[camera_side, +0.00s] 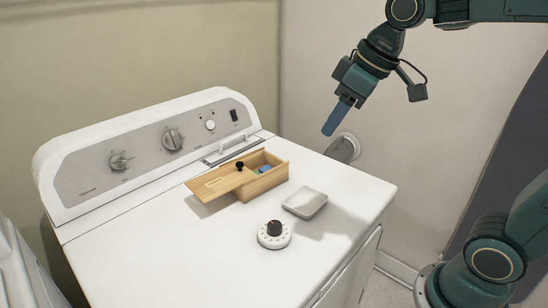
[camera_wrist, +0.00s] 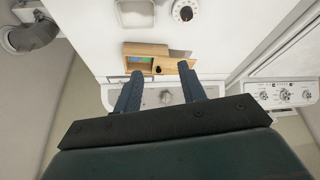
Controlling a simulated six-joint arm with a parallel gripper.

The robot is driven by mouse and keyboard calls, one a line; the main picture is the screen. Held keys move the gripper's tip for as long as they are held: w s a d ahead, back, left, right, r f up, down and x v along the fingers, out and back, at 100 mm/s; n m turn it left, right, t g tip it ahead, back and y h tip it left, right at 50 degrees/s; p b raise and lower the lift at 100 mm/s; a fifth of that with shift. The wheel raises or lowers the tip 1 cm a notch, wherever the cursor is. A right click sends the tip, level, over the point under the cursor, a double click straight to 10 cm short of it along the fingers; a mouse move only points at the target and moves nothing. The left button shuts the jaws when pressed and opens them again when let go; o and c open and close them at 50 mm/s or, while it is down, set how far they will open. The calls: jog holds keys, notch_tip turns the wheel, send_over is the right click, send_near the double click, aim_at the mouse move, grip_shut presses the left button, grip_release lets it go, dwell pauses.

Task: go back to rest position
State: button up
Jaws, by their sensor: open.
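My gripper (camera_side: 332,122) hangs in the air above the right back part of the white washing machine (camera_side: 130,240), clear of everything on it. In the wrist view the two blue fingers of my gripper (camera_wrist: 161,92) stand apart with nothing held between them. A wooden box (camera_side: 268,182) sits on the machine top with its sliding lid (camera_side: 213,184) partly pulled out to the left. A blue item (camera_side: 265,169) and some green show inside the box. The box also shows in the wrist view (camera_wrist: 174,51), beyond the fingertips.
A white dial timer (camera_side: 274,241) and a small light grey dish (camera_side: 305,203) stand on the machine top. The control panel (camera_side: 150,145) rises along the back. A grey duct (camera_side: 343,148) comes from the wall behind. The air around my gripper is free.

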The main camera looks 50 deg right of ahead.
jog(key=s+f+m, duration=0.1)
jog(key=s+f, duration=0.1)
jog(key=s, duration=0.4)
jog(key=s+d+f+m+h, duration=0.1)
jog(key=s+f+m, duration=0.1)
jog(key=s, duration=0.4)
jog(key=shift+s+d+f+t, duration=0.3)
jog(key=shift+s+f+t, duration=0.1)
jog(key=shift+f, duration=0.05)
jog(key=shift+o, duration=0.5)
